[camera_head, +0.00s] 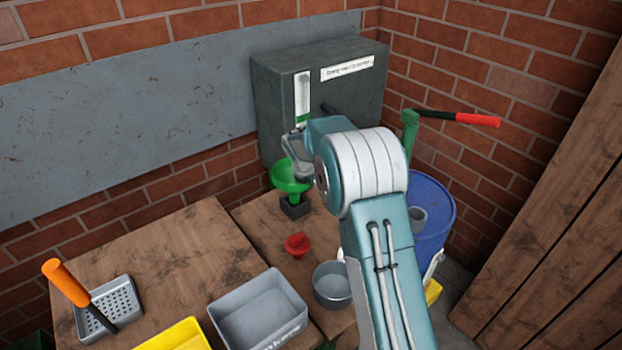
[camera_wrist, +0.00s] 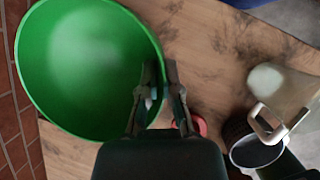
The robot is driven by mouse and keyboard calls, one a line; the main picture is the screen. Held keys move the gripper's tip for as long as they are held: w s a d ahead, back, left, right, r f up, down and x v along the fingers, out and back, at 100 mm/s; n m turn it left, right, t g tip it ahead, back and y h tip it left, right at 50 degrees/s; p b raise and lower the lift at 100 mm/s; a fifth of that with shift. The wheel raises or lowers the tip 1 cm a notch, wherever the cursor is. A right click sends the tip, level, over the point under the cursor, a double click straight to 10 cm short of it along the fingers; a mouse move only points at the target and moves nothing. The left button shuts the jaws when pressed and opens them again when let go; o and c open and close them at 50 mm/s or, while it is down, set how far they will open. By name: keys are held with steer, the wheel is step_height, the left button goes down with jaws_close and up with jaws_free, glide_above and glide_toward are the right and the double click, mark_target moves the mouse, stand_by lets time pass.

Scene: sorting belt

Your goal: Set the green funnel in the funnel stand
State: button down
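The green funnel (camera_head: 290,176) is upright, wide mouth up, at the back of the wooden table. Its spout comes down to a small dark block, the funnel stand (camera_head: 295,209); I cannot tell whether the spout is inside it or just above. In the wrist view the funnel's bowl (camera_wrist: 85,65) fills the upper left. My gripper (camera_wrist: 161,72) has its fingers close together on either side of the funnel's right rim, shut on it. In the head view my gripper (camera_head: 297,160) is partly hidden by my arm. The stand is hidden in the wrist view.
A grey bin (camera_head: 262,318), yellow bin (camera_head: 178,338) and grater (camera_head: 108,312) stand nearer. A dark machine (camera_head: 272,105) is behind; a blue barrel (camera_head: 430,215) is right.

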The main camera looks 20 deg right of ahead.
steer(key=shift+f, duration=0.45)
steer(key=shift+f, duration=0.8)
steer(key=shift+f, duration=0.8)
stand_by(1.0)
steer(key=c, duration=0.7)
jaws_free()
steer(key=shift+c, duration=0.4)
